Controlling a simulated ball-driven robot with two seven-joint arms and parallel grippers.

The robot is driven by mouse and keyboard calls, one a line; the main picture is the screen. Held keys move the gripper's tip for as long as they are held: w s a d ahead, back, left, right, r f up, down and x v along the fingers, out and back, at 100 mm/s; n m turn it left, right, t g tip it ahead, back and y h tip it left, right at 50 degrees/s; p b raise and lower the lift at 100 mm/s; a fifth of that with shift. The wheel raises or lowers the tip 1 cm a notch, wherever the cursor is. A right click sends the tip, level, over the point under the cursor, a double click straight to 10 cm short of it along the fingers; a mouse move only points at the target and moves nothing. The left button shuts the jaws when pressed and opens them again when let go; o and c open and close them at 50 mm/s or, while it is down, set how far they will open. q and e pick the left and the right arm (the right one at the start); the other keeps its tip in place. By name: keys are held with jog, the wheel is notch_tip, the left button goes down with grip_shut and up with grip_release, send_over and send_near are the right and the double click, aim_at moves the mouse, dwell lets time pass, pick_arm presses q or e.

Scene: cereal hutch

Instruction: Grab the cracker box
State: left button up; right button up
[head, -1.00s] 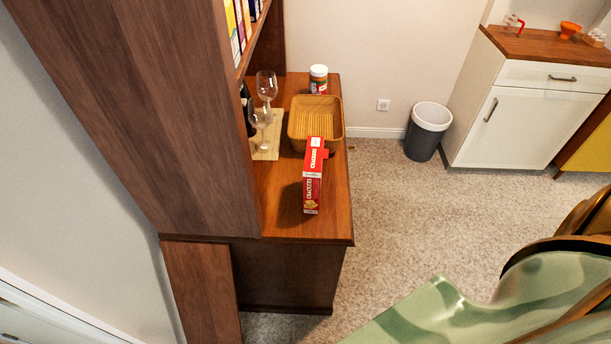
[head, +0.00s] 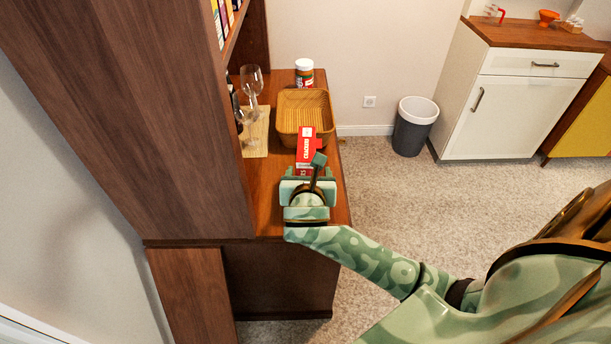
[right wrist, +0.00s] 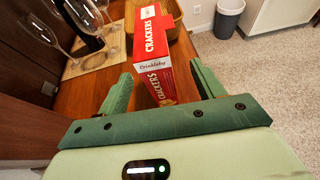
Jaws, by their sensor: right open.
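The red cracker box (head: 306,148) stands on the wooden hutch counter, in front of the wicker basket. In the head view my right gripper (head: 310,174) covers its lower near part. In the right wrist view the cracker box (right wrist: 152,50) shows its white-and-red top and a red side with "CRACKERS" lettering. My right gripper (right wrist: 160,88) is open, with one finger to the left of the box and one to the right. The near end of the box lies between or just beyond the fingertips; I cannot tell whether they touch it. My left gripper is not in view.
The wicker basket (head: 303,112) stands right behind the box. Wine glasses (head: 250,88) and a dark bottle (head: 234,108) stand on the left by a mat (head: 256,140). A jar (head: 304,72) is at the back. The tall hutch side (head: 130,110) rises on the left; the floor to the right is open.

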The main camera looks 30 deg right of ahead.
aim_at(309, 169)
jog(key=x, duration=0.3)
jog(key=shift+w+f+b, duration=0.1)
jog(key=shift+f+b, duration=0.05)
jog(key=shift+b, duration=0.2)
jog(key=b+x, duration=0.1)
jog(key=x, duration=0.1)
jog(key=b+x, duration=0.1)
jog(key=x, duration=0.1)
jog(key=shift+w+a+f+b, duration=0.15)
jog(key=shift+w+f+b, duration=0.15)
jog(key=shift+w+f, duration=0.15)
jog(key=shift+w, duration=0.2)
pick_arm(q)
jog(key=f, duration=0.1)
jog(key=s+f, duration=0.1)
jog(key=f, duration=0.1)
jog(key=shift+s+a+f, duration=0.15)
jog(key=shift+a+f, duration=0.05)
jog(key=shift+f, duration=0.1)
pick_arm(e)
jog(key=shift+s+r, duration=0.1)
jog(key=shift+r, duration=0.1)
jog(key=c, duration=1.3)
grip_shut()
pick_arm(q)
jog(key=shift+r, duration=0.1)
pick_arm(e)
jog(key=shift+r, duration=0.1)
